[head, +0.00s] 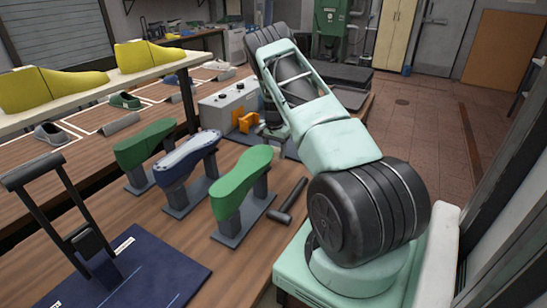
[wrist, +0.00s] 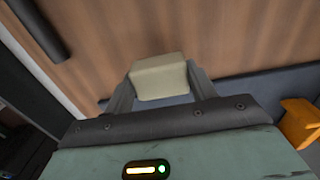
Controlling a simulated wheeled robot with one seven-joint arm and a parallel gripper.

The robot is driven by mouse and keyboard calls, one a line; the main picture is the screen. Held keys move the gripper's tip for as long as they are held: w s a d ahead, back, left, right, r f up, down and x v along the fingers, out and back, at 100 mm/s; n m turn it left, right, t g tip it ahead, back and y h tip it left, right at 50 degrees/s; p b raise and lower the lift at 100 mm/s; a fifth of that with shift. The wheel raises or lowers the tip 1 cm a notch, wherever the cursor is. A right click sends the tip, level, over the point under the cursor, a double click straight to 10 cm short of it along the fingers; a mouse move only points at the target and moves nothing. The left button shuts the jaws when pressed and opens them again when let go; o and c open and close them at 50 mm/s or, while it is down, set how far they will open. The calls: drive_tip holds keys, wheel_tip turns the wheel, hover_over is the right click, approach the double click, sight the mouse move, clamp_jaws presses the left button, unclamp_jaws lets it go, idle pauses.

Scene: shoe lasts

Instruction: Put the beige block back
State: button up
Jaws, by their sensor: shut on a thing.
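The beige block (wrist: 160,76) sits between the two grey fingers of my gripper (wrist: 161,88) in the wrist view. The fingers press on its left and right sides, so my gripper is shut on it. Wooden bench top and the edge of a dark blue-grey mat (wrist: 245,88) lie behind the block in that view. I cannot tell the height of the block above the bench. In the head view my gripper (head: 272,131) is over the far part of the bench, right of the orange object, partly hidden by my arm.
An orange object (head: 248,122) stands close to my gripper, by a grey control box (head: 228,103). Green (head: 240,179) and white-blue (head: 187,157) shoe lasts stand on posts nearer. A dark T-shaped tool (head: 288,203) lies on the bench. A blue mat (head: 135,275) lies at front left.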

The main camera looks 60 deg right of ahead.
sight(275, 158)
wheel_tip(275, 158, down, 4)
drive_tip(key=shift+p, duration=0.75)
drive_tip(key=shift+f, duration=0.15)
drive_tip(key=shift+f, duration=0.1)
drive_tip(key=shift+f+b, duration=0.1)
drive_tip(key=shift+b, duration=0.25)
drive_tip(key=o, duration=0.9)
drive_tip(key=shift+r, duration=0.2)
wheel_tip(275, 158, up, 12)
drive_tip(key=b, duration=0.3)
drive_tip(key=shift+s, duration=0.15)
